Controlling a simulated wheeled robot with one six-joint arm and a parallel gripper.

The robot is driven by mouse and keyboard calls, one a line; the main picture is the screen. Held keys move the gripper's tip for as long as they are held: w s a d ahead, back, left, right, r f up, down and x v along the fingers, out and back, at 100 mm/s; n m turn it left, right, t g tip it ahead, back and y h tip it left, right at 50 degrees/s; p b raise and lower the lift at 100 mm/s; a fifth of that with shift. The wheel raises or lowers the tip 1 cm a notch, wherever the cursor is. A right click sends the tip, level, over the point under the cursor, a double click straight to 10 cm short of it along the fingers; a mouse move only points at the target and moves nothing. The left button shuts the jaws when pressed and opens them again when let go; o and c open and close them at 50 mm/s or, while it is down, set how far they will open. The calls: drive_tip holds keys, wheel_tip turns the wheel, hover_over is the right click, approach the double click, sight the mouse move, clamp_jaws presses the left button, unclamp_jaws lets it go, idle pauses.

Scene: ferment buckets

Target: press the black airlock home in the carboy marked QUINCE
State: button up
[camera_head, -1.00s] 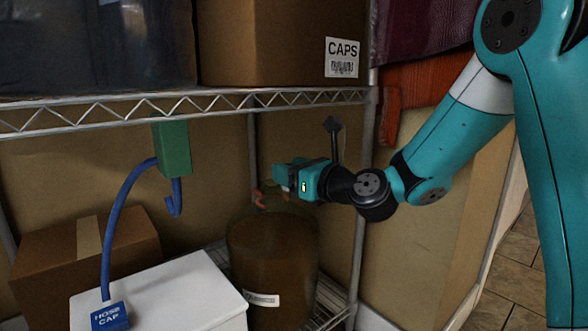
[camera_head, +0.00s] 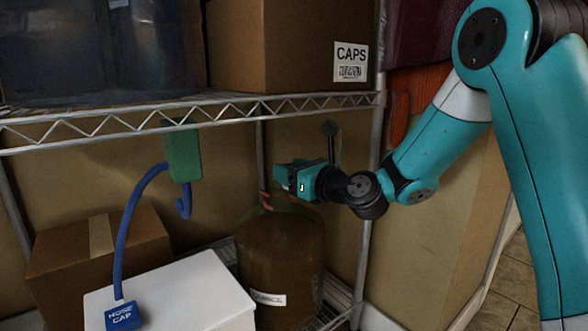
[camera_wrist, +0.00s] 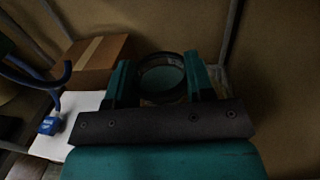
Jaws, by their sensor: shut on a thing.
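A brown carboy (camera_head: 283,255) stands on the lower wire shelf. Its small pale label (camera_head: 268,298) is blurred but appears to read QUINCE. My gripper (camera_head: 283,177) reaches in from the right, just above the carboy's top. In the wrist view its two teal fingers (camera_wrist: 162,82) are closed on the sides of a round dark-rimmed thing (camera_wrist: 162,57), which looks like the black airlock. In the head view my gripper hides most of that thing. Whether it touches the carboy's neck cannot be told. Small orange-red pieces (camera_head: 265,201) show near the neck.
A wire shelf edge (camera_head: 220,112) runs above my gripper, with a green block (camera_head: 183,152) and blue hose (camera_head: 130,215) at left. A post (camera_head: 372,200) stands right of the carboy. A white box (camera_head: 200,285) and brown box (camera_head: 65,260) stand left.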

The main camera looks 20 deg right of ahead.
drive_tip(key=shift+w+a+f+p, duration=0.1)
drive_tip(key=shift+w+a+p, duration=0.1)
drive_tip(key=shift+w+p, duration=0.75)
drive_tip(key=shift+w+a+f+p, duration=0.15)
drive_tip(key=shift+w+p, duration=0.55)
drive_tip(key=shift+w, duration=0.45)
drive_tip(key=shift+w+p, duration=0.25)
drive_tip(key=shift+p, duration=0.15)
drive_tip(key=shift+p, duration=0.4)
drive_tip(key=shift+f, duration=0.3)
idle(0.4)
drive_tip(key=shift+f, duration=0.3)
drive_tip(key=shift+f+p, duration=0.6)
drive_tip(key=shift+f, duration=0.15)
idle(3.4)
